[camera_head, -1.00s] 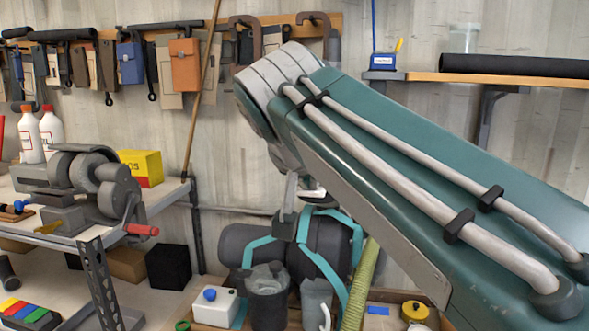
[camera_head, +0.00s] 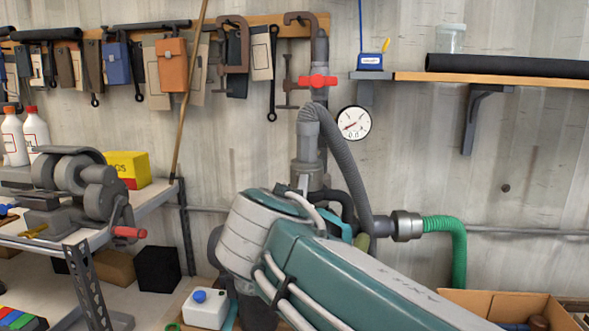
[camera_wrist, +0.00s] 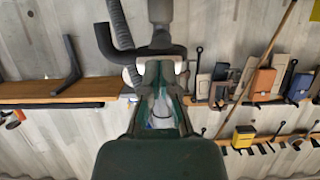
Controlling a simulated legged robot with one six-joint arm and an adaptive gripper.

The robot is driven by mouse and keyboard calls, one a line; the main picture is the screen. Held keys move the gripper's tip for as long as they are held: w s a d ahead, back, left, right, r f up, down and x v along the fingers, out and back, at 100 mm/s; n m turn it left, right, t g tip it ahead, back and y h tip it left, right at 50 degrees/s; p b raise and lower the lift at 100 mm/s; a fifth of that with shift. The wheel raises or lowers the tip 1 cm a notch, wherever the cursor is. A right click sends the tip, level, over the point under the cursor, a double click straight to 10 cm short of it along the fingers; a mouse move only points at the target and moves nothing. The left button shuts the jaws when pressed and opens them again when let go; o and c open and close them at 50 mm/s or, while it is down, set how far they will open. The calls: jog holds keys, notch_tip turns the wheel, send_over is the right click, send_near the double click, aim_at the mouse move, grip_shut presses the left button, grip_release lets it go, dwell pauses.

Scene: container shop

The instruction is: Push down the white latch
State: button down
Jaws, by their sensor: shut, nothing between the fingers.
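I cannot make out the white latch for certain in either view. In the wrist view, my gripper (camera_wrist: 159,68) is shut and empty, and its tip is close to a black bent pipe (camera_wrist: 135,52). A small white part (camera_wrist: 130,76) shows beside the fingertips; I cannot tell whether it is the latch or whether I touch it. In the head view my arm hides the gripper and the lower part of the pipe fitting (camera_head: 307,150).
A red valve (camera_head: 318,81), a pressure gauge (camera_head: 354,122), a grey ribbed hose (camera_head: 350,165) and a green hose (camera_head: 456,250) surround the fitting. A wall shelf (camera_head: 480,77) is at right. A workbench (camera_head: 150,197) stands at left, a cardboard box (camera_head: 500,302) at lower right.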

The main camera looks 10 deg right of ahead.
jog(key=shift+w+f, duration=0.2)
jog(key=shift+f, duration=0.1)
jog(key=shift+r, duration=0.8)
jog(key=shift+d, duration=0.1)
